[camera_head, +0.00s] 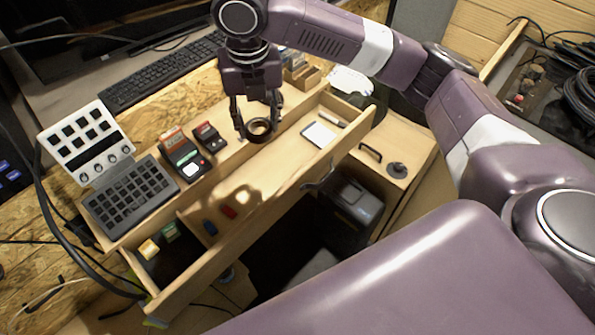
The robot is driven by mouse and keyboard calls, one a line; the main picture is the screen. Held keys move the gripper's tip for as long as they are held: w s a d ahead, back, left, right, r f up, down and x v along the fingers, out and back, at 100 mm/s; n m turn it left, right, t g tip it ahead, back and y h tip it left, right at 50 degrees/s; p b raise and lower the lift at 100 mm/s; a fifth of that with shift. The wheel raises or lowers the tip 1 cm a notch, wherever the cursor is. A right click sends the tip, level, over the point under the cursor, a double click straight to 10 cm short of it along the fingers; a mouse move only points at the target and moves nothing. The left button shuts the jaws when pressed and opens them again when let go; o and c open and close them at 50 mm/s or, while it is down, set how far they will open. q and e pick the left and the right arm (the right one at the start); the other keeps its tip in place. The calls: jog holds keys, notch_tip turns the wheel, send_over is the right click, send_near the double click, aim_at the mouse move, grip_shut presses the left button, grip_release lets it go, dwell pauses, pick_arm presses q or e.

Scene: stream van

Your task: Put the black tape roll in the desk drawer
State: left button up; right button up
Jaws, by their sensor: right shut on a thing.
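The black tape roll (259,131) is a dark ring held between the fingertips of my right gripper (257,122). The gripper points down and is shut on the roll. It holds the roll above the open desk drawer (268,181), near the drawer's back edge; the exact height cannot be told. The drawer is pulled out and its wooden floor shows. A white notepad lies in its right part, and small red and blue items lie toward its left. My left gripper is not in view.
A black keyboard (165,72) lies on the desk. A white button panel (86,142), a dark keypad (131,197) and small card-reader-like devices (184,157) stand left of my gripper. The drawer's middle floor is largely clear. A dark case (352,203) stands below the drawer.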

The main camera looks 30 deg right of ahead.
aim_at(267, 184)
notch_tip(267, 184, down, 20)
jog(key=shift+f, duration=0.1)
dwell(0.4)
jog(key=o, duration=1.1)
jog(key=shift+f, duration=0.1)
jog(key=r, duration=0.4)
jog(key=s+r, duration=0.1)
jog(key=r, duration=0.7)
jog(key=shift+s+a+r, duration=0.15)
jog(key=shift+s, duration=0.05)
